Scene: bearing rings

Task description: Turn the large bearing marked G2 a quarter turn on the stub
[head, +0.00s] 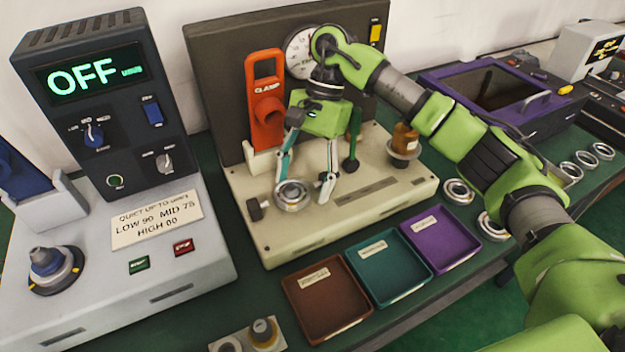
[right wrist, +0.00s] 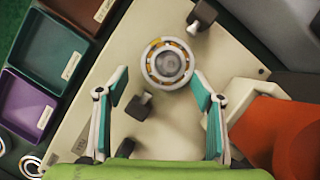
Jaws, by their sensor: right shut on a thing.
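The large bearing (head: 292,196) is a metal ring seated around the stub on the beige bench fixture. Its G2 mark is not legible. In the right wrist view the bearing (right wrist: 152,76) shows a bright outer ring, yellowish parts inside and the grey stub top (right wrist: 169,64) at its centre. My right gripper (head: 304,188) reaches down from above with its teal-lined fingers spread to either side of the ring, and it is shut on the bearing. The finger contact is hard to see in the right wrist view (right wrist: 160,85). My left gripper is not in view.
Dark posts (right wrist: 138,106) stand near the stub. An orange clamp (head: 264,105) rises behind it. Brown (head: 327,333), teal (head: 387,298) and purple (head: 440,263) trays lie in front. The control box display (head: 92,76) at left reads OFF. Loose bearings (head: 459,191) lie at right.

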